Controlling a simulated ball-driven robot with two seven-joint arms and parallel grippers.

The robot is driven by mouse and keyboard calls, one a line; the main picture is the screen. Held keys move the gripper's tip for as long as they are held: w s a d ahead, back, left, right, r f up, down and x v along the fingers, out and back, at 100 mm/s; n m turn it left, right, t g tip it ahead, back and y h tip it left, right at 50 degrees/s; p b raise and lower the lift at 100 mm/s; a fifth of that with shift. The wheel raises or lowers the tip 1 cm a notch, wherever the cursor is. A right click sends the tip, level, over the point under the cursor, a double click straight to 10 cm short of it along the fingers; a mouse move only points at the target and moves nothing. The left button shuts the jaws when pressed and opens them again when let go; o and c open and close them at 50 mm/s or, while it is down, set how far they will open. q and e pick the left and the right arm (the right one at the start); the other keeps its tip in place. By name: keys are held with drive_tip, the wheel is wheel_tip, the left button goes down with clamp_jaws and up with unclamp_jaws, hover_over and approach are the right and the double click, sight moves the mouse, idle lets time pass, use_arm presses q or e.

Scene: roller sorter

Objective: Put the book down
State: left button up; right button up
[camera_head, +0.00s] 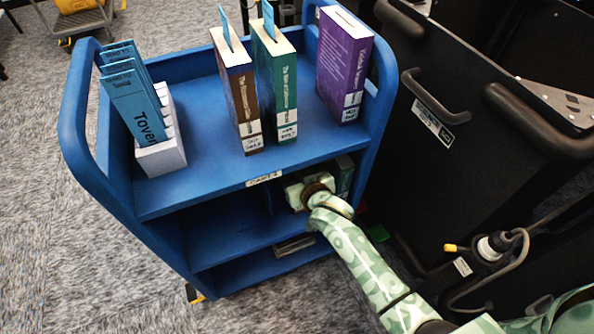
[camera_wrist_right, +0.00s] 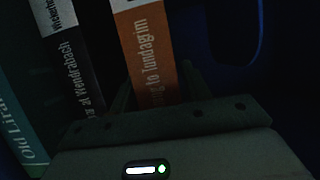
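In the dark right wrist view, an orange book (camera_wrist_right: 148,60) shows its spine, upright with a slight tilt. The fingers of my right gripper (camera_wrist_right: 157,88) stand on either side of it, close to its edges; it is too dark to tell whether both touch. A black book (camera_wrist_right: 80,50) and a green book (camera_wrist_right: 20,120) stand to its left. In the head view my right gripper (camera_head: 302,190) reaches into the middle shelf of the blue cart (camera_head: 205,150), below the top board. Its fingertips and the orange book are hidden there. My left gripper is not in view.
On the cart's top stand a brown book (camera_head: 237,90), a green book (camera_head: 275,85), a purple book (camera_head: 342,65) and a white holder (camera_head: 162,155) with blue dividers. A black bin (camera_head: 440,130) stands close on the right. Dark free room shows right of the orange book.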

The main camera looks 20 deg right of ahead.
drive_tip(key=shift+o, duration=0.3)
use_arm(q)
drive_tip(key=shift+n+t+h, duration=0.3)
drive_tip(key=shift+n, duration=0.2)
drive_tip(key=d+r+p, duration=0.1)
drive_tip(key=p, duration=0.1)
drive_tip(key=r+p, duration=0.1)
drive_tip(key=p, duration=0.1)
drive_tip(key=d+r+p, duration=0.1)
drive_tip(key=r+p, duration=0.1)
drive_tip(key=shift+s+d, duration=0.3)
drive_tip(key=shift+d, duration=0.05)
use_arm(e)
drive_tip(key=v, duration=1.2)
drive_tip(key=shift+r, duration=0.2)
